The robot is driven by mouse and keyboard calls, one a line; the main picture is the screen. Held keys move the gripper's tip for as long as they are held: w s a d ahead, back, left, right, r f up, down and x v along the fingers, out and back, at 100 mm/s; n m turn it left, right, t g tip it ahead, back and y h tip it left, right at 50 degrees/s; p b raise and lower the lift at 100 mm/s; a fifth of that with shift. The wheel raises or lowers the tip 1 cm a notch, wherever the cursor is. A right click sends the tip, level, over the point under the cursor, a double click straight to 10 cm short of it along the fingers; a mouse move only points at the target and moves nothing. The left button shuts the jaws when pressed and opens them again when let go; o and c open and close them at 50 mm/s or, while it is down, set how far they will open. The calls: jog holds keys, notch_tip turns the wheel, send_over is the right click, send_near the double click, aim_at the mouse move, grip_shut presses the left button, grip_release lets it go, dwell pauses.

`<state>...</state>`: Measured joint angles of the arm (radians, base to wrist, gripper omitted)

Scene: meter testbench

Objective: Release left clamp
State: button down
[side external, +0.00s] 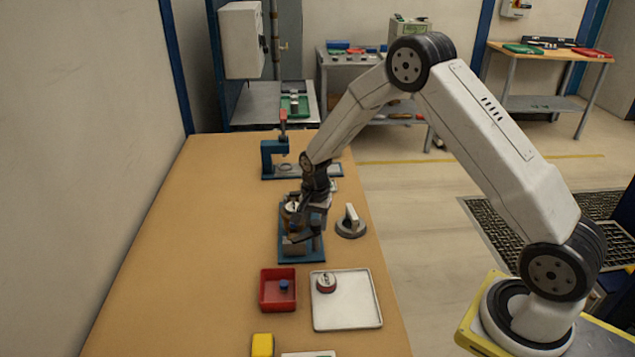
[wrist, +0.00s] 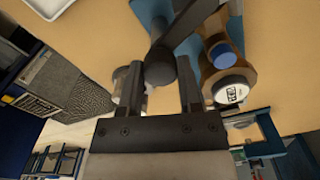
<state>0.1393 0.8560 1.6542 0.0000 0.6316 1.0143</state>
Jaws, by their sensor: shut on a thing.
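In the wrist view, the dark clamp lever (wrist: 182,28) with a round black knob (wrist: 160,66) lies between the two fingers of my gripper (wrist: 159,75). The fingers are shut on the knob. A brass-brown meter (wrist: 208,70) with a blue cap and a white dial face is just right of the fingers. In the side external view, my gripper (side external: 312,215) is low over the blue fixture (side external: 315,257), and it hides much of the clamp and meter. A grey block shows on the near part of the fixture.
A grey round part with an upright pale handle (side external: 350,222) stands right of the fixture. Nearer are a red bin (side external: 264,302) with a blue piece and a white tray (side external: 350,318) with a red-and-white round part. A blue press (side external: 267,158) stands behind. The table's left side is clear.

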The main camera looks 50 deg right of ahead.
aim_at(316, 222)
jog(key=n, duration=1.3)
dwell(0.5)
jog(key=shift+c, duration=1.4)
grip_release()
jog(key=shift+r, duration=3.9)
